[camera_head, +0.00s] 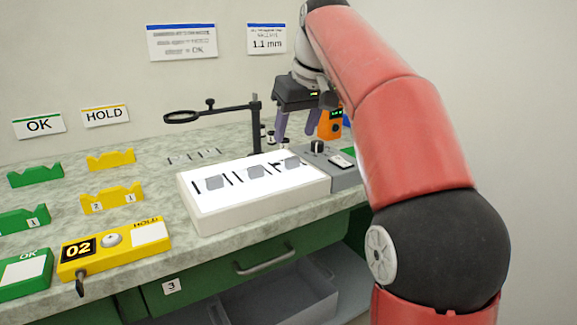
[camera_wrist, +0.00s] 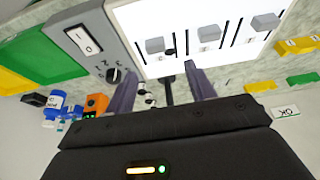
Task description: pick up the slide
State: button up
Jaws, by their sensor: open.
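My gripper (camera_head: 293,138) hangs with fingers apart and empty above the back right of the workbench, behind the white lit panel. In the wrist view its two purple fingers (camera_wrist: 160,70) stand apart with nothing gripped between them. Three grey blocks lie in a row on the panel: left (camera_head: 215,183), middle (camera_head: 257,170) and right (camera_head: 292,162). They also show in the wrist view (camera_wrist: 155,45). Dark thin rods lie among them. I cannot tell which piece is the slide.
The white panel (camera_head: 265,198) stands beside a grey switch box (camera_head: 348,178) with a knob. A black magnifier stand (camera_head: 255,125) and an orange device (camera_head: 330,124) are near the gripper. Yellow racks (camera_head: 112,200) and green racks (camera_head: 36,175) stand on the left.

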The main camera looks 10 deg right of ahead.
aim_at(293, 158)
jog(key=f, duration=0.2)
jog(key=f+b, duration=0.1)
jog(key=f, duration=0.1)
jog(key=w+f, duration=0.1)
jog(key=f, duration=0.1)
jog(key=shift+b, duration=0.4)
jog(key=shift+w+f, duration=0.15)
jog(key=shift+f, duration=0.2)
jog(key=c, duration=1.1)
jog(key=shift+o, duration=0.2)
jog(key=shift+r, duration=0.1)
